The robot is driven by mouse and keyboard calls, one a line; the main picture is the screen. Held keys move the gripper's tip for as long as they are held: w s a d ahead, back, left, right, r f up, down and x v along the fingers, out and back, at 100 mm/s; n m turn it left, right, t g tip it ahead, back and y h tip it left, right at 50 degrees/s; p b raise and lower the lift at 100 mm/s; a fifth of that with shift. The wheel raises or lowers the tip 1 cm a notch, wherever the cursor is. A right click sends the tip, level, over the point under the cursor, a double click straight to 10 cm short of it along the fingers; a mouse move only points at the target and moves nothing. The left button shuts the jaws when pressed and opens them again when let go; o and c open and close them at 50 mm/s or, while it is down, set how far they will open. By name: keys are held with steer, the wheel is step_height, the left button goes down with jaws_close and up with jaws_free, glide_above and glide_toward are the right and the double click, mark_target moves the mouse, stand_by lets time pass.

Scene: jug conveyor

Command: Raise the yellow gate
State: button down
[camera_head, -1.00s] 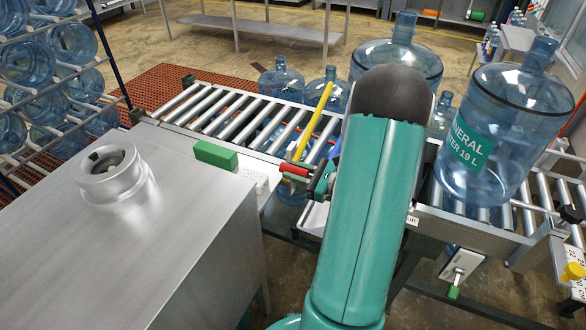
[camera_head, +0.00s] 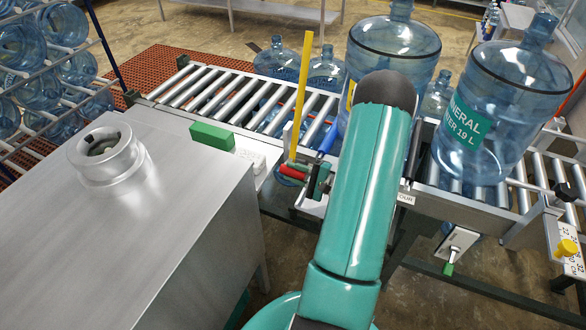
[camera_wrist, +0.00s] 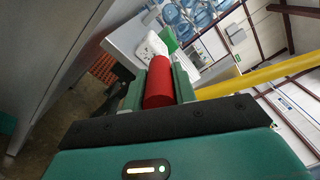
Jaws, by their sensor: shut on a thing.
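The yellow gate (camera_head: 300,95) is a long bar that stands nearly upright at the side of the roller conveyor (camera_head: 215,100). It also crosses the right of the wrist view (camera_wrist: 260,75). A red handle (camera_head: 292,172) is at its lower end. My gripper (camera_head: 306,178) is shut on the red handle, which lies between the two green fingers in the wrist view (camera_wrist: 159,85). My teal arm hides part of the conveyor behind it.
A large jug (camera_head: 390,60) and a labelled jug (camera_head: 505,110) stand on the conveyor at the right. A steel cabinet (camera_head: 150,230) fills the left front. A green block (camera_head: 212,136) sits at its back edge. A jug rack (camera_head: 50,80) stands at far left.

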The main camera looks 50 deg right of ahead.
steer(key=shift+w+d+f+n, duration=0.1)
steer(key=shift+d+f+n, duration=0.3)
steer(key=shift+f+n, duration=0.3)
steer(key=shift+w+d+f, duration=0.2)
steer(key=shift+d+f, duration=0.3)
steer(key=shift+f, duration=0.05)
steer(key=c, duration=1.1)
jaws_free()
steer(key=v, duration=1.3)
steer(key=shift+s+r, duration=0.1)
steer(key=shift+s, duration=0.3)
